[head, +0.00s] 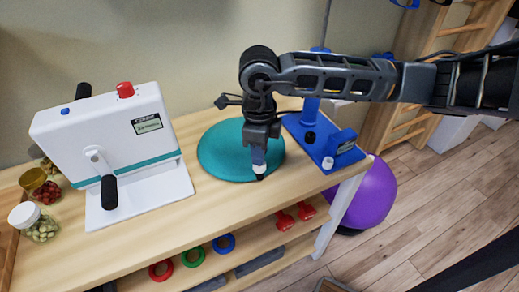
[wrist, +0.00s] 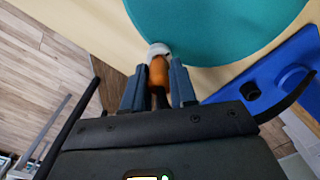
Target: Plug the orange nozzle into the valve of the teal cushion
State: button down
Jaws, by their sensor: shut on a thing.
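The teal cushion (head: 218,152) lies flat on the wooden bench, and it also fills the top of the wrist view (wrist: 225,25). Its white valve (wrist: 158,49) is on the near edge of the cushion. My gripper (head: 259,168) points down at that edge. In the wrist view its fingers are shut on the orange nozzle (wrist: 158,72), with one finger on each side. The nozzle's front end meets or overlaps the valve in the picture. I cannot tell whether it is inside.
A blue pump stand (head: 325,152) stands close right of the cushion. A white machine (head: 112,140) with a black lever is on the left, beside jars (head: 45,225). Red dumbbells (head: 285,220) and coloured rings (head: 192,257) lie on the shelf below. The bench front is clear.

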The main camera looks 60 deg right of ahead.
jog(key=shift+f+b, duration=0.2)
jog(key=shift+b, duration=0.1)
jog(key=c, duration=0.8)
grip_release()
jog(key=shift+r+p, duration=1.4)
jog(key=shift+r, duration=2.1)
